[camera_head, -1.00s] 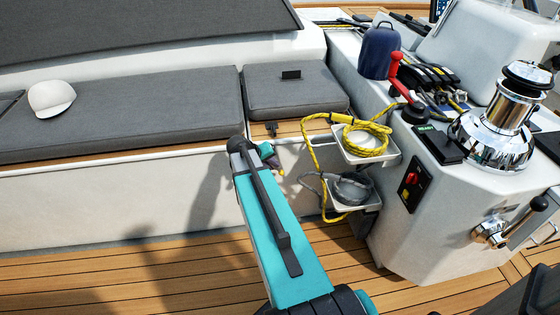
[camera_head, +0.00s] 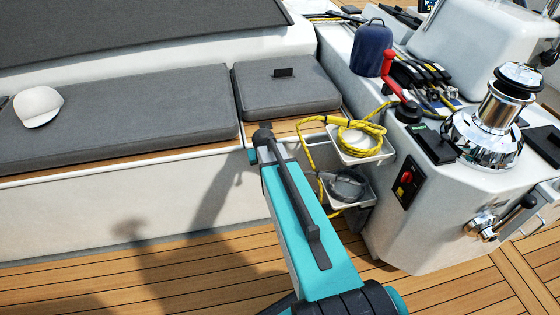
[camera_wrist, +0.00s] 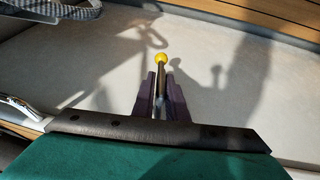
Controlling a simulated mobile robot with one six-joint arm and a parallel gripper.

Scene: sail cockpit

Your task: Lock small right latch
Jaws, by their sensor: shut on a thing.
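My gripper (camera_wrist: 161,82) has two purple fingers shut on a dark rod with a yellow ball tip (camera_wrist: 161,58). The rod points away past the fingertips, in front of the white seat wall. In the head view my teal arm covers the gripper and the spot under the small grey cushion (camera_head: 288,92) where the small black latch sits, so the latch does not show there. In the wrist view a shiny metal fitting (camera_wrist: 22,106) lies at the left edge by a teak strip, apart from the fingers. I cannot tell if it is the latch.
Two white trays stand right of my arm: the upper (camera_head: 372,158) holds yellow rope (camera_head: 352,138), the lower a grey line (camera_head: 346,185). The white console (camera_head: 440,222) with a winch (camera_head: 488,125) is farther right. Teak floor (camera_head: 150,275) is clear at the left.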

